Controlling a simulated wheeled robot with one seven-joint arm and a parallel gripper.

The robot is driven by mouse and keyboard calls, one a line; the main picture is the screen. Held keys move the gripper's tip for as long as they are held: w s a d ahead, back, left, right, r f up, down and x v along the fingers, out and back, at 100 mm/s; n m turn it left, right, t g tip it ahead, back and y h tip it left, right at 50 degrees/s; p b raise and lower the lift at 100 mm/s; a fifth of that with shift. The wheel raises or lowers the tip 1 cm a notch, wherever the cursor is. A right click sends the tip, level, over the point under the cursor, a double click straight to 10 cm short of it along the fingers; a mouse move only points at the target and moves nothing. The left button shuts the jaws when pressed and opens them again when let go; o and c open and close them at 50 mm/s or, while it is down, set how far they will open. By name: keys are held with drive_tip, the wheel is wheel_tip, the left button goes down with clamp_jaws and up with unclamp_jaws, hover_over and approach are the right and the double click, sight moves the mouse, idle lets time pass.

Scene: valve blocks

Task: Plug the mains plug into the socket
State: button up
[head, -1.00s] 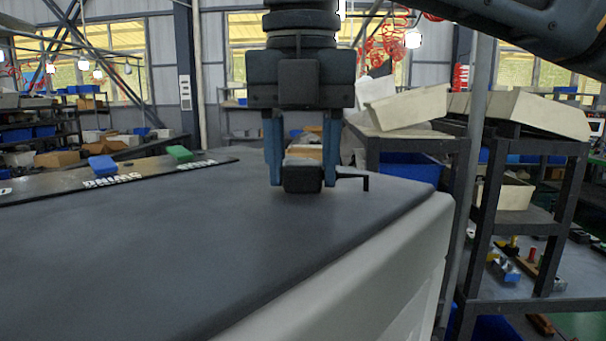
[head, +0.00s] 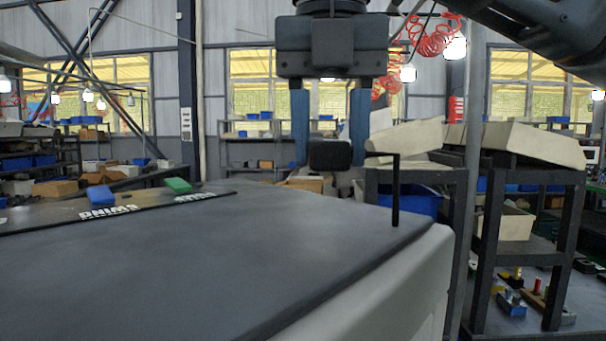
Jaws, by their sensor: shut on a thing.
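The mains plug (head: 330,155) is a small dark block held between the two blue fingers of my gripper (head: 328,158). The gripper points straight down, and its fingers are shut on the plug's sides. A thin black cord (head: 396,190) comes out to the right of the plug and hangs down at a sharp bend. The plug shows above the far edge of the dark grey worktop (head: 230,250), apart from it in the picture. The plug's pins cannot be made out. No socket can be made out in this view.
A blue block (head: 101,196) and a green block (head: 177,186) lie on a dark lettered strip at the back left. A dark rack with pale bins (head: 408,137) stands beyond the worktop's right edge. The middle of the worktop is clear.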

drive_tip(key=s+d+r, duration=0.2)
drive_tip(key=d+r, duration=0.3)
drive_tip(key=d, duration=0.3)
drive_tip(key=shift+s+d+r, duration=0.15)
drive_tip(key=shift+s, duration=0.15)
